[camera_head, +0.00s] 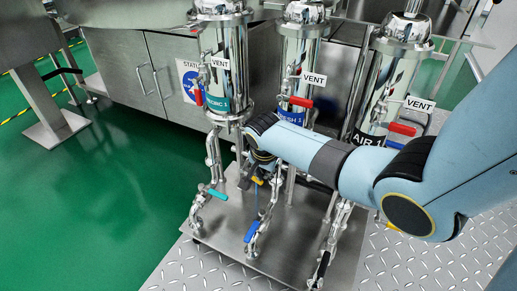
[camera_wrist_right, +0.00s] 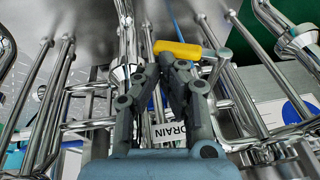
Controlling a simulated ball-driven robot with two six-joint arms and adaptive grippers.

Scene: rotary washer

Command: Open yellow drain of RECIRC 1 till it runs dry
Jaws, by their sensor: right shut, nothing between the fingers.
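The RECIRC 1 housing (camera_head: 232,65) is the left upright steel cylinder, with a teal label and a red VENT handle. The yellow drain handle (camera_wrist_right: 178,49) lies roughly level across the wrist view, just beyond my fingertips; a bit of yellow shows below my gripper in the head view (camera_head: 258,181). My right gripper (camera_wrist_right: 174,64) is shut and empty, its tips touching or very close to the handle's underside. A DRAIN tag (camera_wrist_right: 168,134) shows behind the fingers. A thin blue line runs near the handle; I cannot tell whether it is water. My left gripper is not in view.
Two more housings, the middle one (camera_head: 300,50) and AIR 1 (camera_head: 391,85), stand to the right. Teal (camera_head: 217,194) and blue (camera_head: 251,231) valve handles sit low on the pipes. Steel pipes crowd my right gripper. Green floor (camera_head: 110,200) is open at left.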

